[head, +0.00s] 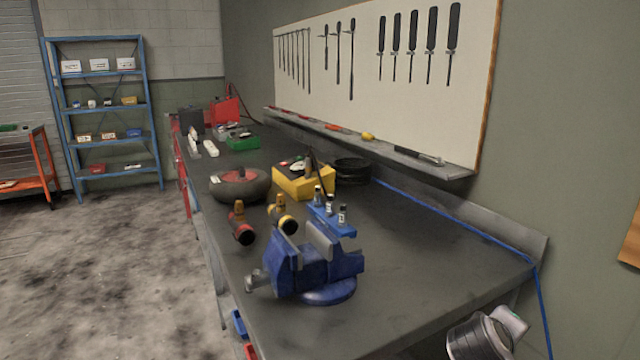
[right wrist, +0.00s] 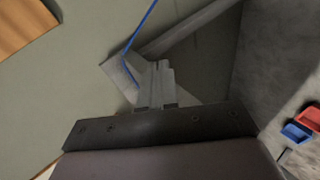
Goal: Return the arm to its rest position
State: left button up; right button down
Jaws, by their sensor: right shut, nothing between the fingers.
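My right gripper (right wrist: 156,85) shows in the right wrist view, with its two grey fingers shut together and nothing between them. It is apart from the things around it. Beyond the fingertips are the near end of the grey workbench and its raised back edge. In the head view, part of my right arm (head: 482,336) is at the bottom right, beside the near end of the workbench (head: 430,285). The right fingers cannot be made out there. My left gripper is in neither view.
On the bench stand a blue vise (head: 305,268), a yellow box (head: 303,182), a dark round bowl-like object (head: 240,185) and two flashlights. A blue cable (head: 470,228) runs along the wall side and hangs over the end. Red and blue bins (right wrist: 297,132) are below. The near benchtop is clear.

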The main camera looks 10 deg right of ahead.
jog(key=s+a+f+g+y, duration=0.1)
jog(key=s+a+f+y, duration=0.3)
jog(key=s+a, duration=0.3)
jog(key=s+a+f+m+y, duration=0.1)
jog(key=s+a+f+y, duration=0.3)
jog(key=s, duration=0.4)
jog(key=s+a+f+g+y, duration=0.1)
jog(key=s+a+f+y, duration=0.2)
jog(key=s+a+f, duration=0.35)
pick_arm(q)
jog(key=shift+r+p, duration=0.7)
pick_arm(e)
jog(key=w+a+f+t+y, duration=0.1)
jog(key=w+a+f+t, duration=0.2)
jog(key=w+f+t, duration=0.2)
jog(key=shift+f+t, duration=0.45)
jog(key=shift+t, duration=0.55)
jog(key=shift+w+a, duration=0.1)
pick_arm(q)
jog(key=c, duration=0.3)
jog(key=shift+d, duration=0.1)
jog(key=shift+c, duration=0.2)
